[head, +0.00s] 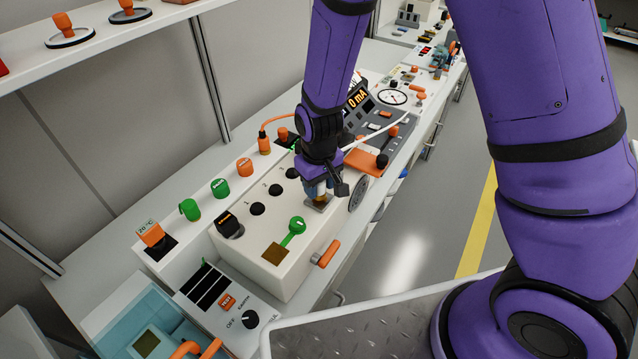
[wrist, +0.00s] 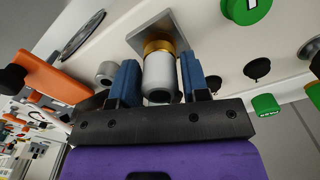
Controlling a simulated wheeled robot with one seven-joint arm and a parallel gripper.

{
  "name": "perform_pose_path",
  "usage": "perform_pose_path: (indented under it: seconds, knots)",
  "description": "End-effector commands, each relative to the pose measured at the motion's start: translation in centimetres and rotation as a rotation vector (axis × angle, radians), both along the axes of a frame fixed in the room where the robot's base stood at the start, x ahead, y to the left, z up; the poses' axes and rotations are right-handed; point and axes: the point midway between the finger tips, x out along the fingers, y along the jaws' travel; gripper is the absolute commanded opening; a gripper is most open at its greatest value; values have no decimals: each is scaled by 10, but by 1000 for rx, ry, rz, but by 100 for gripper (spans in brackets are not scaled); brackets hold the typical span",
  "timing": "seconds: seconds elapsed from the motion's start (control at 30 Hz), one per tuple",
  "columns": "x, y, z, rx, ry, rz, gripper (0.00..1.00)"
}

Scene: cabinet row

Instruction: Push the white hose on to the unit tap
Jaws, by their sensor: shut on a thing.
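My gripper (head: 319,187) is over the front of the cream unit, and its blue fingers (wrist: 159,70) are shut on the pale cylindrical end of the white hose (wrist: 159,80). The brass-coloured unit tap (wrist: 158,46) stands on a square metal plate (wrist: 142,32), directly beyond the hose end and in line with it. The hose end appears to meet the brass; how far it is pushed on cannot be told. In the head view, a white length of hose (head: 393,128) shows to the right of my wrist; the gripper hides most of the hose end.
The cream unit (head: 285,218) carries black knobs, a green lever (head: 292,232) and an orange side handle (head: 328,253). A round grille (head: 357,194) and an orange block (head: 365,161) are close to the right of my gripper. Clear floor lies to the right.

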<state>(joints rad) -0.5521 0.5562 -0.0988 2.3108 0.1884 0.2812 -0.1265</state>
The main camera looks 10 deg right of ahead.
Motion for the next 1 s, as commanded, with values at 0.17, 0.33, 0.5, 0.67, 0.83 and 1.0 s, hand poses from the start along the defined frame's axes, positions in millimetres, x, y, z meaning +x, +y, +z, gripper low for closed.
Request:
perform_pose_path:
  seconds: [0.17, 0.33, 0.5, 0.67, 0.83, 1.0]
  knots:
    - [0, 0, -1, 0, 0, 0, 21]
    - [0, 0, -4, 0, 1, 0, 21]
    - [0, 0, -7, 0, 1, 0, 21]
    - [0, 0, -10, 0, 0, -1, 21]
    - [0, 0, -12, 0, 0, -1, 49]
    - [0, 0, -12, 0, 0, 0, 72]
